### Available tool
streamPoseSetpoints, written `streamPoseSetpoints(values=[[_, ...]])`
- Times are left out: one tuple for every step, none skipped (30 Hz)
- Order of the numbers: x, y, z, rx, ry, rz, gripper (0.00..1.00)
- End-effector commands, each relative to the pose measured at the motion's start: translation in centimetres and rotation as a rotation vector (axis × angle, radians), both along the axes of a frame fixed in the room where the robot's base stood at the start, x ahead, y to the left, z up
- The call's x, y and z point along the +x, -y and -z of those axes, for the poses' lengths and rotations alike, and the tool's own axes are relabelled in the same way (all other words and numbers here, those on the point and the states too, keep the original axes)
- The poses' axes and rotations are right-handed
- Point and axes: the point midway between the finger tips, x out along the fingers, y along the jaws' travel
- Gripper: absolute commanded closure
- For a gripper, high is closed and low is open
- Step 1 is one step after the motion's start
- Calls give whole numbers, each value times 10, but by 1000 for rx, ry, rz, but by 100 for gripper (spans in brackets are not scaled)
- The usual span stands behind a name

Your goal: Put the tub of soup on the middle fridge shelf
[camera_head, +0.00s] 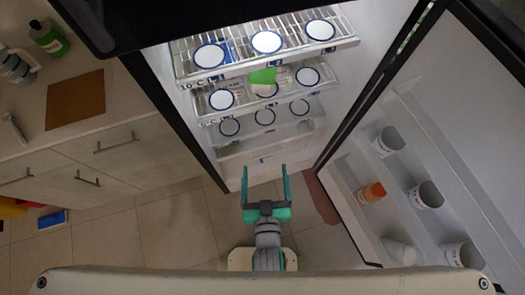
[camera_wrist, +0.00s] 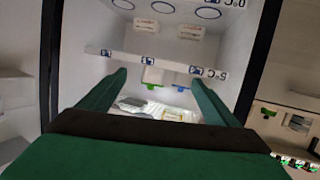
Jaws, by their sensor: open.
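The open fridge (camera_head: 330,125) has several wire shelves marked with white, blue-rimmed circles. The middle fridge shelf (camera_head: 285,91) sits between the top shelf (camera_head: 345,42) and a lower one. A green and white item (camera_head: 263,77) stands at the middle shelf, partly hidden by the top shelf; I cannot tell whether it is the tub of soup. My gripper (camera_head: 266,186) is open and empty, low in front of the fridge and apart from the shelves. In the wrist view its two green fingers (camera_wrist: 160,85) point into the fridge, with pale packages (camera_wrist: 150,108) visible beyond them.
The open fridge door (camera_head: 440,130) is on the right, with several white containers (camera_head: 425,195) and an orange-capped jar (camera_head: 372,192) in its racks. A counter (camera_head: 100,85) with a brown board and a green bottle (camera_head: 48,38) is on the left.

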Motion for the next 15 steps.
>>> streamPoseSetpoints(values=[[-20, 0, -1, 5, -7, 4, 16], [-30, 0, -4, 9, -4, 6, 16], [-43, -1, -9, 13, 0, 9, 16], [-52, -2, -12, 18, 2, 11, 16], [-61, -3, -15, 21, 5, 15, 16], [-72, -3, -21, 26, 9, 21, 16], [-79, -4, -24, 29, 12, 25, 16], [-86, -5, -28, 33, 14, 29, 16], [-94, -5, -32, 36, 17, 35, 16], [-99, -6, -35, 39, 20, 38, 16], [-103, -6, -38, 41, 23, 42, 16], [-108, -6, -42, 44, 26, 47, 16], [-111, -7, -44, 45, 27, 50, 16], [-113, -7, -46, 47, 28, 52, 16], [-115, -7, -47, 47, 31, 55, 16]])
